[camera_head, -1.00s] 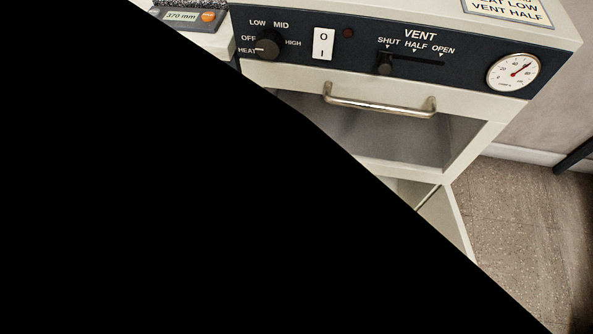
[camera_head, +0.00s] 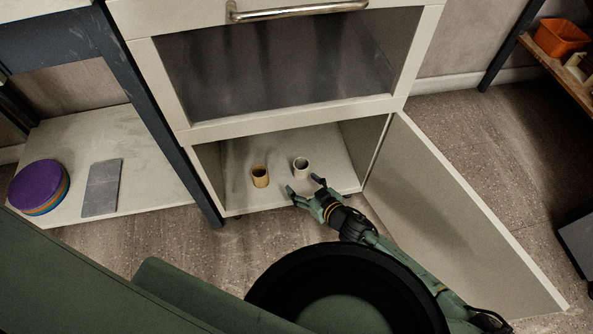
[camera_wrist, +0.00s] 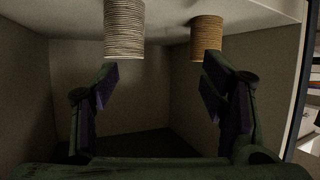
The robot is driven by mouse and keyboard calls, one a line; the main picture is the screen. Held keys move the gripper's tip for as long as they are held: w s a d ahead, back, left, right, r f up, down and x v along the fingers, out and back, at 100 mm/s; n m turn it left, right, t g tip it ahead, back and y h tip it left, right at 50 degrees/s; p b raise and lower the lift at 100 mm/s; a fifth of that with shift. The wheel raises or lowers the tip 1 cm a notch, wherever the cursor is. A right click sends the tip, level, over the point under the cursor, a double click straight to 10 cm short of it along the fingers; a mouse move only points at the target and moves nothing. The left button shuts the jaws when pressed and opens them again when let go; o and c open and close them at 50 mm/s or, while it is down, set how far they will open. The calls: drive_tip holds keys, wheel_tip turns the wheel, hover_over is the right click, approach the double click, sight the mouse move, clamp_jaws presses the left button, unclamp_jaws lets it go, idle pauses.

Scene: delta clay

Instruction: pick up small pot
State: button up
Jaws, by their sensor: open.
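Two small round pots stand upright on the floor of the open lower compartment: a pale grey one (camera_head: 301,168) and a tan one (camera_head: 260,176) to its left. The wrist view is upside down; there the grey ribbed pot (camera_wrist: 124,28) is at upper left and the tan ribbed pot (camera_wrist: 206,38) at upper right. I cannot tell which one the task means. My gripper (camera_head: 304,186) is open and empty at the compartment's front, just before the grey pot. In the wrist view its fingers (camera_wrist: 158,88) are spread, with the pots beyond them.
The cabinet door (camera_head: 465,215) stands open to the right of my arm. A larger dark opening (camera_head: 290,65) lies above the compartment. At left, a low shelf (camera_head: 130,145) holds purple-topped discs (camera_head: 38,185) and a grey slab (camera_head: 101,188). An orange bin (camera_head: 561,37) is upper right.

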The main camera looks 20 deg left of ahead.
sight(306, 172)
drive_tip(key=w+f, duration=0.1)
drive_tip(key=w+f+b, duration=0.1)
drive_tip(key=w, duration=0.3)
drive_tip(key=shift+w+a+f+b, duration=0.1)
drive_tip(key=shift+a+f+b, duration=0.05)
drive_tip(key=shift+f+b, duration=0.25)
drive_tip(key=shift+w+b+x, duration=0.15)
drive_tip(key=shift+b+x, duration=0.35)
drive_tip(key=shift+x, duration=1)
drive_tip(key=shift+w+b+x, duration=0.15)
drive_tip(key=shift+b+x, duration=0.3)
drive_tip(key=shift+x, duration=1.05)
drive_tip(key=shift+c, duration=0.2)
drive_tip(key=c, duration=1.2)
